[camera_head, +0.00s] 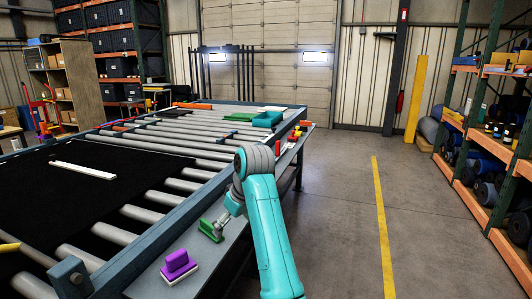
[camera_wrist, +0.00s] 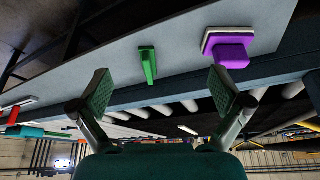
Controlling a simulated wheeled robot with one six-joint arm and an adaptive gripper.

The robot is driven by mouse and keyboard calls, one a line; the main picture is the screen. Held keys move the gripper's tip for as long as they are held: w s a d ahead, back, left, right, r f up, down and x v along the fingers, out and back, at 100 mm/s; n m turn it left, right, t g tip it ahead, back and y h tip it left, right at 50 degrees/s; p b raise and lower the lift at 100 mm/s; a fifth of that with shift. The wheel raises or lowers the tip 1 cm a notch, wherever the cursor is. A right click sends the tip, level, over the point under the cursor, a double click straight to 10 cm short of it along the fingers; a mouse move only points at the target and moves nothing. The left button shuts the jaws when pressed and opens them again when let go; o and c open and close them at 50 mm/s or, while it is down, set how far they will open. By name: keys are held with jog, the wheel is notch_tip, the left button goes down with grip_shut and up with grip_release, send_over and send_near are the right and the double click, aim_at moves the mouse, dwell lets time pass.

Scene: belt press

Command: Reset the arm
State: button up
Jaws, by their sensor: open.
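My arm (camera_head: 264,220) is teal and reaches out over the side shelf of the roller conveyor in the head view. My gripper (camera_wrist: 162,92) is open, with its two green-padded fingers spread wide and nothing between them in the wrist view. In the head view its end is beside a green block (camera_head: 209,229) on the grey side shelf (camera_head: 232,245). In the wrist view the green block (camera_wrist: 148,64) shows beyond the fingers, apart from them. A purple block on a white base (camera_head: 179,268) stands on the same shelf, nearer the camera; it also shows in the wrist view (camera_wrist: 230,47).
The roller conveyor (camera_head: 165,199) bears a black belt (camera_head: 60,205) with a white bar (camera_head: 83,170). A teal tray (camera_head: 268,119) and small red and yellow items (camera_head: 295,136) are at its far end. Orange-beamed racks (camera_head: 462,155) stand right. The floor by the yellow line (camera_head: 381,225) is clear.

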jog(key=s+d+f+m+t, duration=0.1)
jog(key=s+d+f, duration=0.1)
jog(key=f, duration=0.6)
jog(key=s+d+f+m+t, duration=0.1)
jog(key=d+f, duration=0.2)
jog(key=f, duration=0.5)
jog(key=s+d+f+m, duration=0.1)
jog(key=s+d+f, duration=0.1)
jog(key=f, duration=0.7)
jog(key=s+d+f+m+t, duration=0.1)
jog(key=s+d+f+t, duration=0.1)
jog(key=s+d+f, duration=0.45)
jog(key=s+d+f+m+t, duration=0.1)
jog(key=s+d+f+t, duration=0.15)
jog(key=s+f, duration=0.65)
jog(key=s+d+r+m+t+h, duration=0.15)
jog(key=s+d, duration=0.25)
jog(key=s, duration=0.7)
jog(key=s+d+r+m+t+h, duration=0.15)
jog(key=s+d, duration=0.25)
jog(key=s, duration=0.7)
jog(key=s+d+r+m+t, duration=0.1)
jog(key=s+d+r+t, duration=0.1)
jog(key=s+r, duration=1.5)
jog(key=shift+s+d, duration=0.35)
jog(key=shift+d, duration=0.2)
